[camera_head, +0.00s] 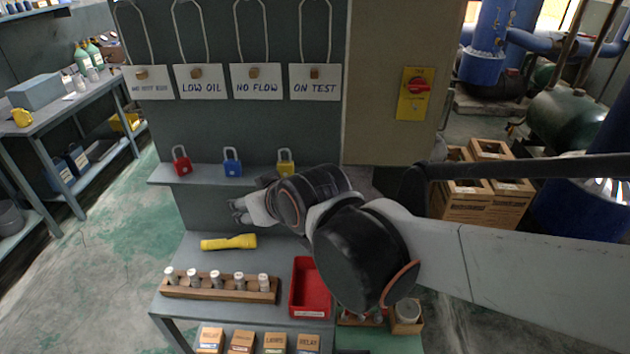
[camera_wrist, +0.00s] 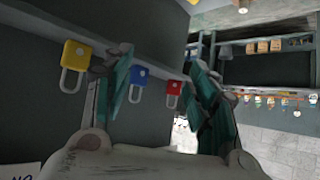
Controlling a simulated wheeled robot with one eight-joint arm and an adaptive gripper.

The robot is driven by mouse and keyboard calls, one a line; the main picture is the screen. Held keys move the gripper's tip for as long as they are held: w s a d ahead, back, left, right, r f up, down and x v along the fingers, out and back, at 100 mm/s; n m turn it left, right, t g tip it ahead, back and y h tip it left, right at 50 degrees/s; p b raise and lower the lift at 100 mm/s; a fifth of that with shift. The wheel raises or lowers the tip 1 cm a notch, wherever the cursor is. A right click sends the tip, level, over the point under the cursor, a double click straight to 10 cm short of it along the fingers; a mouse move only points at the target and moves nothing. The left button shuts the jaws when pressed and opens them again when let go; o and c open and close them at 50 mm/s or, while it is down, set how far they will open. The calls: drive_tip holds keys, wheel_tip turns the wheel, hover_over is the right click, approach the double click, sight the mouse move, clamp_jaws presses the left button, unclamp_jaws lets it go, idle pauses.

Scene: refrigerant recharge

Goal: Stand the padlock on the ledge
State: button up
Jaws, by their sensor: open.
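Red (camera_head: 181,163), blue (camera_head: 232,166) and yellow (camera_head: 284,167) padlocks stand upright in a row on the grey ledge (camera_head: 205,178), shackles up. My gripper (camera_head: 238,210) is open and empty, just below the ledge's front edge and under the blue padlock in the head view. The wrist view is turned over. There the yellow padlock (camera_wrist: 76,54) is left of the fingers, while the blue (camera_wrist: 139,72) and red (camera_wrist: 173,87) padlocks show between the open fingers (camera_wrist: 162,62), farther off. The frames do not show which padlock the task means.
Tags reading LOW OIL (camera_head: 200,85), NO FLOW and ON TEST hang above the ledge. On the bench below are a yellow flashlight (camera_head: 228,242), a wooden rack (camera_head: 220,290) of small bottles and a red tray (camera_head: 296,300). My arm hides the ledge's right part.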

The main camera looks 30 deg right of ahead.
drive_tip(key=s+d+g, duration=0.1)
drive_tip(key=s+d, duration=0.1)
drive_tip(key=s, duration=0.3)
drive_tip(key=s+d+f+m+g+h, duration=0.1)
drive_tip(key=s+g, duration=0.1)
drive_tip(key=s, duration=0.4)
drive_tip(key=shift+s+d+f, duration=0.3)
drive_tip(key=shift+d, duration=0.05)
drive_tip(key=shift+d, duration=0.1)
